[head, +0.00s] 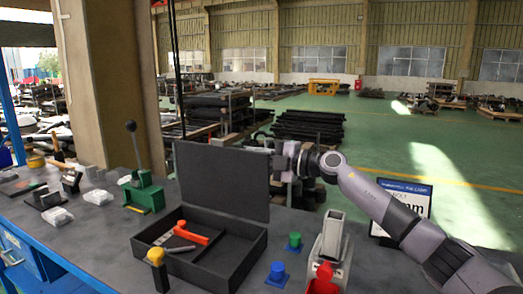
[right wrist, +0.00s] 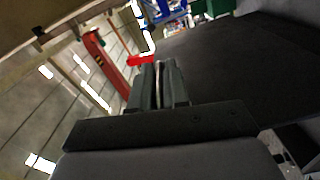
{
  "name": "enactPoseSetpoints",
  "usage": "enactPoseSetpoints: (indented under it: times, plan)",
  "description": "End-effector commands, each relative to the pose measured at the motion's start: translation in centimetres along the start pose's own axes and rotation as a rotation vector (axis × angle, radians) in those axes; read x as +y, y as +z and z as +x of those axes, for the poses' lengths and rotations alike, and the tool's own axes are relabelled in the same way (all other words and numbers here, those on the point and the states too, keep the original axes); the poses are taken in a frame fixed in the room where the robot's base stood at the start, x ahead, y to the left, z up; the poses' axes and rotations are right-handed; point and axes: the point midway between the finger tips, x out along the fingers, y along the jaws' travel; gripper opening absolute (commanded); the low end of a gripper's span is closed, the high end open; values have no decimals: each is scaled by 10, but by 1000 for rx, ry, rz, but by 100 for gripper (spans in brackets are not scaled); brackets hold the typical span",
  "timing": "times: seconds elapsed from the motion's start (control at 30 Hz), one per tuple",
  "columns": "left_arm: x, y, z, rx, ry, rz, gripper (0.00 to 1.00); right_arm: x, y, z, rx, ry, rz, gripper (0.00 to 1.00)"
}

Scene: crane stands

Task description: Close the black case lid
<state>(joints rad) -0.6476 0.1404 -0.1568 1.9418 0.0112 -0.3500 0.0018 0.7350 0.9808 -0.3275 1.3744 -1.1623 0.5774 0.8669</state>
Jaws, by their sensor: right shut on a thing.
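The black case (head: 218,262) sits on the grey workbench with its lid (head: 222,180) standing up, open, at the back. My right gripper (head: 274,166) is at the lid's right edge, shut on it. In the right wrist view, the right gripper's fingers (right wrist: 160,85) are close together, and the dark lid (right wrist: 240,75) fills the area to the right. The exact contact is partly hidden. An orange-handled tool (head: 190,234) and some grey pieces lie inside the case. My left gripper is not in view.
A yellow-topped black tool (head: 156,268) stands at the case's front left. Blue (head: 277,272) and green (head: 294,241) pieces and a grey metal stand (head: 331,240) are to its right. A green lever press (head: 146,195) is behind left. A sign (head: 405,200) stands behind my right arm.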

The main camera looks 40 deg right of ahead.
Motion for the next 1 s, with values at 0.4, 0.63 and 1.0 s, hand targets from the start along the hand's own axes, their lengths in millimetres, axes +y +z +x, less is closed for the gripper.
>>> enactPoseSetpoints:
  times: [0.4, 0.63, 1.0]
  plan:
    - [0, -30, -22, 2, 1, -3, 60, 4, -48, -1, 2, 9, -269, 0]
    - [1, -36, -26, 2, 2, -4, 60, 0, -59, 0, 1, 12, -336, 0]
    - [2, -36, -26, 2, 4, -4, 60, -2, -62, 0, 2, 12, -352, 0]
